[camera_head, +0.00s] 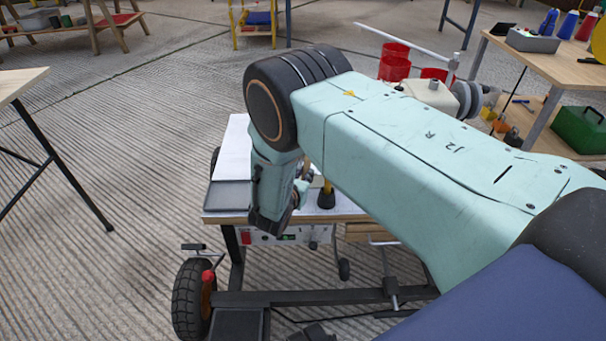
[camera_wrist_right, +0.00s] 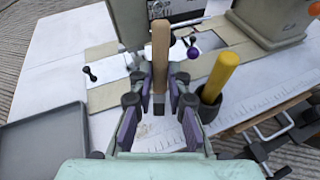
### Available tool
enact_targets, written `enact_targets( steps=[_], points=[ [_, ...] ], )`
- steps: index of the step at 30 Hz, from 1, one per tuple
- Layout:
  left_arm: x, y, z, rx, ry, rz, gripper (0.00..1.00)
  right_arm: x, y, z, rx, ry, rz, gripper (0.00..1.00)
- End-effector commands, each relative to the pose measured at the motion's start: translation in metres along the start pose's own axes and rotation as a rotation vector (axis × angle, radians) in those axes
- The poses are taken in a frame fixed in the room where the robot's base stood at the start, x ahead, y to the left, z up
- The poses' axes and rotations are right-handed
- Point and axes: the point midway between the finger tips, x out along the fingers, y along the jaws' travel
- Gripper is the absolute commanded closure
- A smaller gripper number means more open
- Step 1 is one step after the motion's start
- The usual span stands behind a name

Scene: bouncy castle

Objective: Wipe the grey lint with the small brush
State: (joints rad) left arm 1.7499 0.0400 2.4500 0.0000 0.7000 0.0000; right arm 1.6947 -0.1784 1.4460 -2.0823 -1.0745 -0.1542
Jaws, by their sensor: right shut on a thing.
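My right gripper (camera_wrist_right: 159,92) is shut on an upright wooden handle, which I take for the small brush (camera_wrist_right: 161,45). A short grey part shows at its lower end, and I cannot make out bristles. It is held over the pale worktop of a cart (camera_wrist_right: 60,85). In the head view my right arm hides most of the gripper and the brush. I cannot pick out the grey lint in either view. My left gripper is not in view.
A yellow handle (camera_wrist_right: 219,75) stands in a black cup (camera_wrist_right: 202,105) right of the gripper. A grey tray (camera_wrist_right: 45,145) lies at the left. A small black-knobbed lever (camera_wrist_right: 90,74) and a beige machine (camera_wrist_right: 270,18) stand on the worktop. Bare worktop shows at the far left.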

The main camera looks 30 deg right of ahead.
Motion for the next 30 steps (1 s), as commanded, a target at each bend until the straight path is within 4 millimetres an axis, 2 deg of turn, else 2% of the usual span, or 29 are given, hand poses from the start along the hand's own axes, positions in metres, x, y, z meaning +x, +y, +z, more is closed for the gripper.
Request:
enact_targets(
  steps=[30],
  points=[
    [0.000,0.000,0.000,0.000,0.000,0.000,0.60,0.004,-0.001,-0.013,-0.001,0.001,0.000,1.00]
  ],
)
